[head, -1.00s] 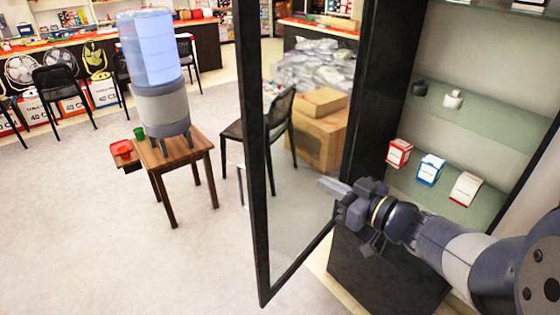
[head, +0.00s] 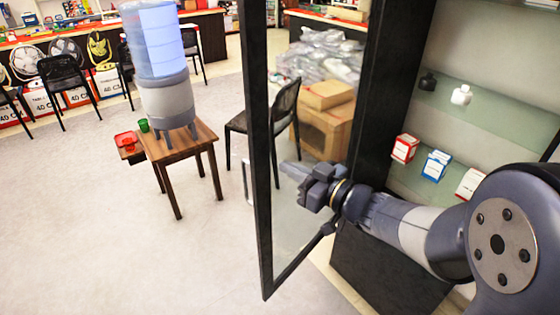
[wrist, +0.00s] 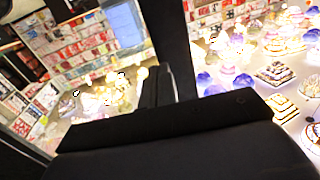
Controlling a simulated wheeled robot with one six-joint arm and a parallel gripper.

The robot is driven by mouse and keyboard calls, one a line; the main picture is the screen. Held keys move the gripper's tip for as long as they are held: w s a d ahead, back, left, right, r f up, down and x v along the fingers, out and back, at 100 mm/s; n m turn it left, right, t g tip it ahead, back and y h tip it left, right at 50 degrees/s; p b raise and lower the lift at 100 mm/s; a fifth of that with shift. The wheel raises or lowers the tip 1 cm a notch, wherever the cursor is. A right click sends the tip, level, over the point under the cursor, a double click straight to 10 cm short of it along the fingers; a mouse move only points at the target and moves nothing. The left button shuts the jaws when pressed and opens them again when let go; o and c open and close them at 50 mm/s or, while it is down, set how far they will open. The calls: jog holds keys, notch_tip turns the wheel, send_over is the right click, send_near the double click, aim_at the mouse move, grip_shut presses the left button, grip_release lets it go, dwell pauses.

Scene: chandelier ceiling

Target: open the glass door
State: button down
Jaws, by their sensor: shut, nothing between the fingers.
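The glass door (head: 256,150) has a dark frame around a clear pane and stands swung out from the dark cabinet. A thin silver handle (head: 246,181) shows at the outer side of its free edge. My gripper (head: 288,168) is on the inner, cabinet side of the door, close to the free-edge frame post. It is shut and empty, and I cannot tell whether it touches the door. In the wrist view my gripper's fingers (wrist: 158,86) show closed together, with a dark post (wrist: 172,40) just beyond them.
The cabinet shelves (head: 480,118) at right hold small boxes (head: 436,165) and jars. Through the pane are a black chair (head: 262,122) and cardboard boxes (head: 326,115). A wooden table (head: 180,146) with a water dispenser (head: 165,75) stands left. The floor (head: 110,240) left of the door is clear.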

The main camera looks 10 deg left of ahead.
aim_at(269, 158)
jog(key=shift+x, duration=1.7)
